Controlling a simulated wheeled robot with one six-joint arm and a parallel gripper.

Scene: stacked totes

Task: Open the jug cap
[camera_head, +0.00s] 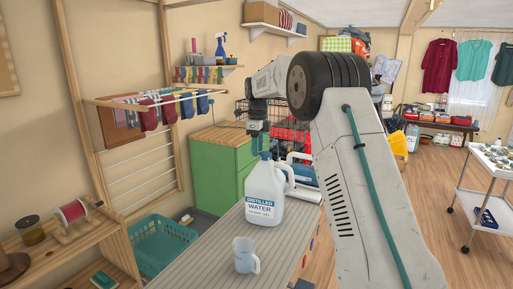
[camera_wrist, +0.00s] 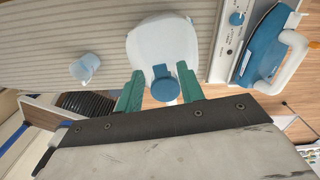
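A translucent white jug (camera_head: 265,192) with a "Distilled Water" label stands upright on the grey ribbed surface. Its blue cap (camera_wrist: 164,82) shows in the wrist view, on the jug top (camera_wrist: 163,45). My gripper (camera_wrist: 161,88) is open, its two green fingers to either side of the cap. I cannot tell whether either touches. In the head view my gripper (camera_head: 260,146) points down over the jug's neck, and the cap is hard to make out.
A clear measuring cup (camera_head: 245,255) stands in front of the jug; it also shows in the wrist view (camera_wrist: 85,68). A blue and white iron (camera_wrist: 266,45) lies on the jug's other side. A green cabinet (camera_head: 215,175) stands behind. A teal basket (camera_head: 160,245) is at the left.

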